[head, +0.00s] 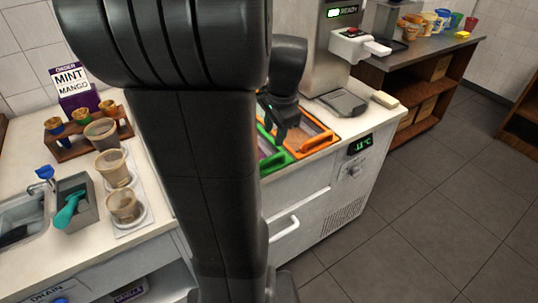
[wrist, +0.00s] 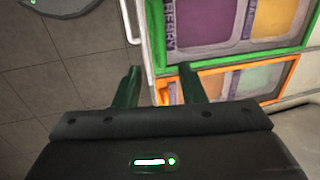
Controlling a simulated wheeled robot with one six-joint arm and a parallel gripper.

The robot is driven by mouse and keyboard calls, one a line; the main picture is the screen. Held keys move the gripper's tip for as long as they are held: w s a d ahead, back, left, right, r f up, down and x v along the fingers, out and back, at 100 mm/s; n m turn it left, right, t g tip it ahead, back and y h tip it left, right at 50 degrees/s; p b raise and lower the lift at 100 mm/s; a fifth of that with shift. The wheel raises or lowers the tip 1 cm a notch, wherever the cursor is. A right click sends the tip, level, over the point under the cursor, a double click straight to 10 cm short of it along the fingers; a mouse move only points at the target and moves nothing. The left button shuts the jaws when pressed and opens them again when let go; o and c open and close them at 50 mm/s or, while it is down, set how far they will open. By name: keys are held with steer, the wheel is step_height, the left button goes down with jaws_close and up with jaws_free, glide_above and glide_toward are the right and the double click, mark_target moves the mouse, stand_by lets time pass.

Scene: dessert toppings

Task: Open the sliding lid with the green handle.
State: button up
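The green-framed sliding lid (wrist: 228,55) is in the upper right of the wrist view, with coloured panels under its glass. In the head view its green edge (head: 287,157) shows beside my arm, which hides much of it. Which part of the green frame is the handle is hard to tell. My gripper (wrist: 160,84) has its two fingers apart with nothing between them. It is near the front edge of the lids, and the right finger overlaps the orange lid in the picture. The head view shows my gripper (head: 281,130) over the freezer top; contact cannot be told.
An orange-framed lid (head: 318,142) lies beside the green one. A white bar handle (head: 285,228) is on the freezer front. Cups (head: 123,204) and a grey bin (head: 77,204) stand on the left counter. The tiled floor at right is clear.

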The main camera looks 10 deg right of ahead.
mark_target(270, 159)
steer(key=f, duration=0.3)
steer(key=w+f, duration=0.1)
steer(key=f, duration=0.2)
steer(key=w+f, duration=0.1)
steer(key=f, duration=0.3)
steer(key=shift+a+b, duration=0.3)
steer(key=shift+a, duration=0.05)
jaws_close()
